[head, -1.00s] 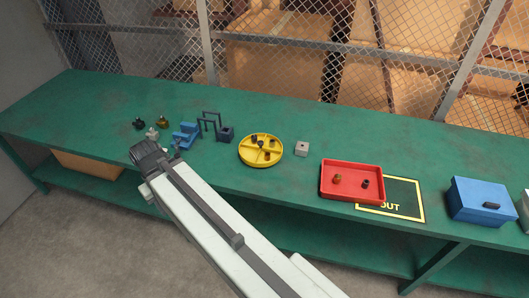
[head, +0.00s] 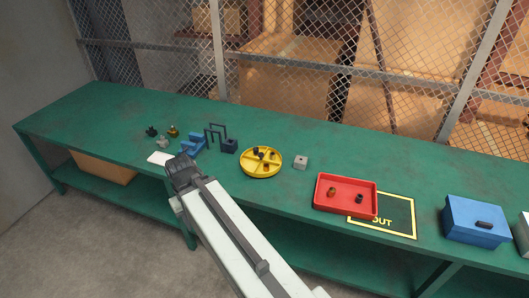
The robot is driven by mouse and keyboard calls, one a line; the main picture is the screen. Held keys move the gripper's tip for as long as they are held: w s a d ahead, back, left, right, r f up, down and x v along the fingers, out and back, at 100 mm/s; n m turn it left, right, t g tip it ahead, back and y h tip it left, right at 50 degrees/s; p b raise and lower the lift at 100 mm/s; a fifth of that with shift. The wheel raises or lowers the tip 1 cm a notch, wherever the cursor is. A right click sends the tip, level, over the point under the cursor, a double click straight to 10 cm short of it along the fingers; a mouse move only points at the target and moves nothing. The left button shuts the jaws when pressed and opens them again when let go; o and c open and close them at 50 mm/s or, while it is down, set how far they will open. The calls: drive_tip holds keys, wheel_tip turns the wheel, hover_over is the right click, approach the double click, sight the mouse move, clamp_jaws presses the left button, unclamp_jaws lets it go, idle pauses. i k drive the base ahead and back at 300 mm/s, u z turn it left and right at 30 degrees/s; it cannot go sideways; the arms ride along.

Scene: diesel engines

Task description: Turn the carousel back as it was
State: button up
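The carousel (head: 246,170) is a round yellow tray with dividers, lying on the green workbench near the middle of the view. Several small dark and brown parts sit in its compartments. My gripper (head: 183,165) is at the bench's front edge, left of the carousel and clearly apart from it. The gripper is small and dark and seen from behind, so I cannot tell whether its fingers are open or hold anything.
A blue fixture (head: 194,145), a dark blue block (head: 229,146) and a wire frame stand left of the carousel. A grey block (head: 300,162), a red tray (head: 346,205) with two parts, an OUT mat (head: 398,218) and a blue box (head: 474,221) lie to the right. A white plate (head: 159,158) lies beside the gripper.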

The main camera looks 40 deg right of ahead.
sight(251, 164)
drive_tip(key=i, duration=0.85)
drive_tip(key=u, duration=0.05)
